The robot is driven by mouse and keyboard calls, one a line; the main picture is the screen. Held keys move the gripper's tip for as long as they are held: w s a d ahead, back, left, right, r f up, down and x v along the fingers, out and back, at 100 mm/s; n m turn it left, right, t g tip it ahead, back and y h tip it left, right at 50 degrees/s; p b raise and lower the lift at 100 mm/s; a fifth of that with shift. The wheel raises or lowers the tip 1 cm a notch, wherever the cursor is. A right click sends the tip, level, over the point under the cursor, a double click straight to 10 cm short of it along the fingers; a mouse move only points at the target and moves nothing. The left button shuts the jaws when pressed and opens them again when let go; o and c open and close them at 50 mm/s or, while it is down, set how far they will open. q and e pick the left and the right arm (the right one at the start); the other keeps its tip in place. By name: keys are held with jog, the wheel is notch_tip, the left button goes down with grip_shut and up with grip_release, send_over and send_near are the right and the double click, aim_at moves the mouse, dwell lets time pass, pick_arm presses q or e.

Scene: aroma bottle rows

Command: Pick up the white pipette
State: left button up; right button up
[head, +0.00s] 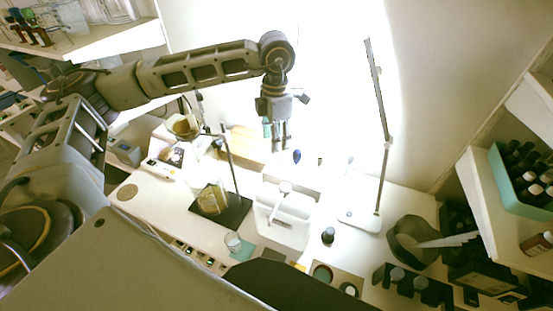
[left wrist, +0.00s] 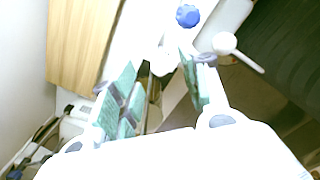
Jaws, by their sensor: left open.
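A white round-topped piece (head: 285,187), which looks like the white pipette's bulb, stands at the white holder (head: 283,222) in the middle of the bench. In the left wrist view a white bulb with a thin stem (left wrist: 224,43) shows right of the fingers, and another pale rounded piece (left wrist: 164,62) shows between the fingertips. I cannot tell which one is the pipette. My left gripper (head: 277,136) hangs fingers down above and behind the holder. Its teal-padded fingers (left wrist: 158,90) are apart, with nothing clearly held. My right gripper is not seen.
A blue bulb (head: 297,156) is close below the left gripper and also shows in the left wrist view (left wrist: 188,16). A lamp (head: 380,140) stands right, a thin-poled stand (head: 232,165) left. A dark mortar (head: 405,240) and small bottles crowd the bench's right side.

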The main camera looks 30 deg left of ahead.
pick_arm(q)
jog(key=shift+f+p, duration=0.45)
jog(key=shift+f, duration=1.45)
jog(key=c, duration=0.7)
